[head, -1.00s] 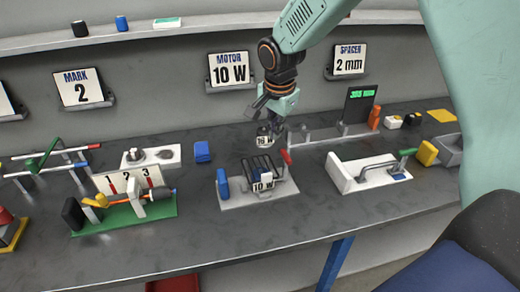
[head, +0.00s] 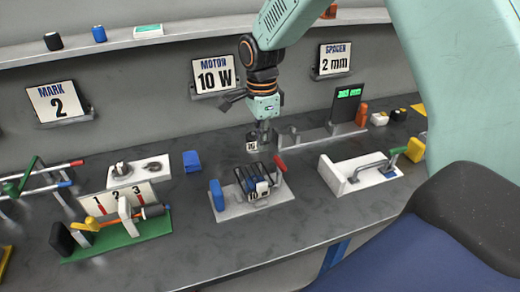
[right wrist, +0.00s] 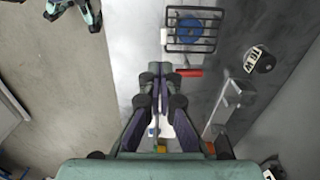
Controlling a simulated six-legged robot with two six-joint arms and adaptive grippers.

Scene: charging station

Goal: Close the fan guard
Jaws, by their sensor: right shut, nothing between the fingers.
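The fan fixture is a light grey plate (head: 222,207) on the bench, with a blue block (head: 216,195) at its left end. The dark barred fan guard (head: 258,178) stands on it, with a red handle (head: 280,163) at its right. In the right wrist view the guard's bars (right wrist: 193,14) lie across a blue round fan (right wrist: 190,31), and the red handle (right wrist: 189,72) is just right of my fingertips. I cannot tell how far the guard is open. My right gripper (head: 263,136) is shut and empty, above and behind the fixture.
A small labelled cylinder (head: 252,146) stands behind the fixture, close to my gripper; it also shows in the right wrist view (right wrist: 259,60). A white handled fixture (head: 345,185) stands at right, a green-based one (head: 115,240) at left. Bare bench lies in front.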

